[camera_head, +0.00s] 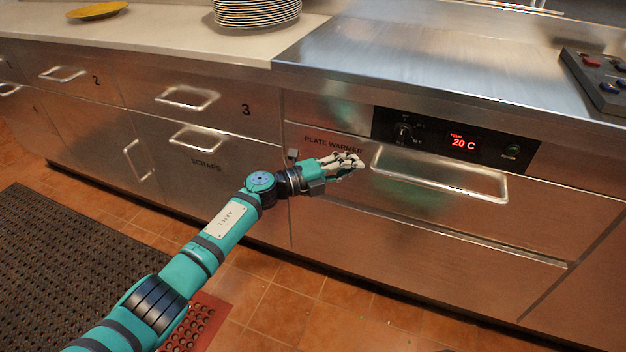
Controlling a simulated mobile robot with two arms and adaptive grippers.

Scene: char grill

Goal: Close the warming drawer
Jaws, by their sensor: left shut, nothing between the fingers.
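The warming drawer (420,209) is the steel front marked PLATE WARMER, under the control panel at the right. Its front looks close to the cabinet face; I cannot tell whether a small gap is left. Its long bar handle (440,175) runs across the upper part of the front. My left gripper (350,162) is shut and empty, in front of the drawer, just left of the handle's left end. I cannot tell whether the fingers touch the drawer. My right gripper is not in view.
A control panel (455,140) reads 20 C above the drawer. A plate stack (256,12) and a yellow plate (97,10) stand on the pale counter (165,38). A scraps front (207,185) is at left. A dark mat (75,255) lies on the tiled floor.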

